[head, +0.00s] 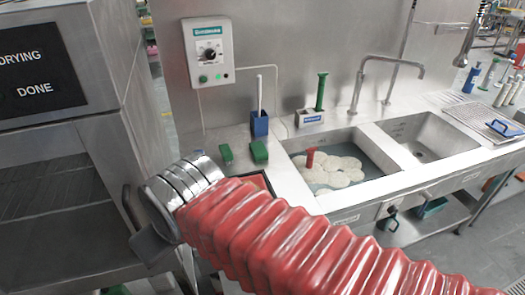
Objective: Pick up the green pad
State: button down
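Two small green blocks lie on the steel counter left of the sink: a smaller left one (226,153) and a larger, darker right one (259,151). Either could be the green pad; I cannot tell which. My gripper (152,245) is at the lower left, in front of the steel cabinet, past the metal wrist of my red-sleeved arm. It is apart from both blocks in the picture, to their lower left. Its fingers are not clear, so I cannot see whether it is open or shut.
A blue holder (260,125) with a white-handled tool stands behind the blocks. A white holder (309,118) with a green-handled tool stands near the sink (385,185), whose left basin holds foamy water and a red object. A control box (208,52) hangs above.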

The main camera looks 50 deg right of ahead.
aim_at(259, 153)
jog(key=z, duration=1.5)
